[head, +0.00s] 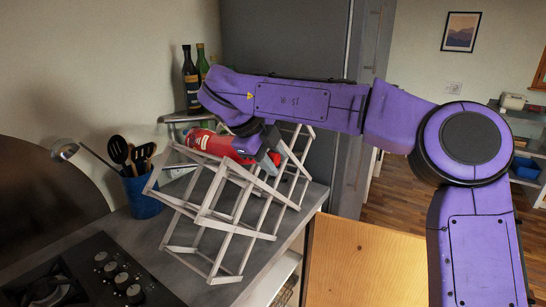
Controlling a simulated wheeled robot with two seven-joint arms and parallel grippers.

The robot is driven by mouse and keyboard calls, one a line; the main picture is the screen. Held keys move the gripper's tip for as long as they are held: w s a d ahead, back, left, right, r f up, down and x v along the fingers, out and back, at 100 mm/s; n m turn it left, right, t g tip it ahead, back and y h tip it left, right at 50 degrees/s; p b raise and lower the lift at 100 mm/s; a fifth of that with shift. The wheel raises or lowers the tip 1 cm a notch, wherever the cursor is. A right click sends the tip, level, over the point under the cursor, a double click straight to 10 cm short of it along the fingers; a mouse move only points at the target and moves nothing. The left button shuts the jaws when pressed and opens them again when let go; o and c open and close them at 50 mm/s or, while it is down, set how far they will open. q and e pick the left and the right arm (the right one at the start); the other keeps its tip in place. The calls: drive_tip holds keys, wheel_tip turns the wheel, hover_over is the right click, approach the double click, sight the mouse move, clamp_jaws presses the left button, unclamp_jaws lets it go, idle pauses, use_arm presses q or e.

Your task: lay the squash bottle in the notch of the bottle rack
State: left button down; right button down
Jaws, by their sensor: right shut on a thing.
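The squash bottle (215,143) is red and lies on its side at the top of the bottle rack (214,216). The rack is a pale wooden lattice standing on the grey counter. My right gripper (262,152) is shut on the bottle from above, near its right part. The gripper and wrist hide part of the bottle, and I cannot tell whether it rests fully in a notch. My left gripper is not in view.
A blue pot (143,195) with dark utensils stands left of the rack. A black hob (90,275) is at the front left. Dark glass bottles (191,80) stand behind the rack by the wall. A wooden panel (365,265) is at the front right.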

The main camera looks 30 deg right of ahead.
drive_tip(key=shift+r, duration=0.1)
drive_tip(key=c, duration=0.9)
unclamp_jaws()
drive_tip(key=shift+o, duration=1.3)
drive_tip(key=shift+a, duration=0.1)
drive_tip(key=v, duration=1)
drive_tip(key=shift+r+p, duration=0.25)
drive_tip(key=shift+p, duration=0.2)
drive_tip(key=shift+s, duration=0.1)
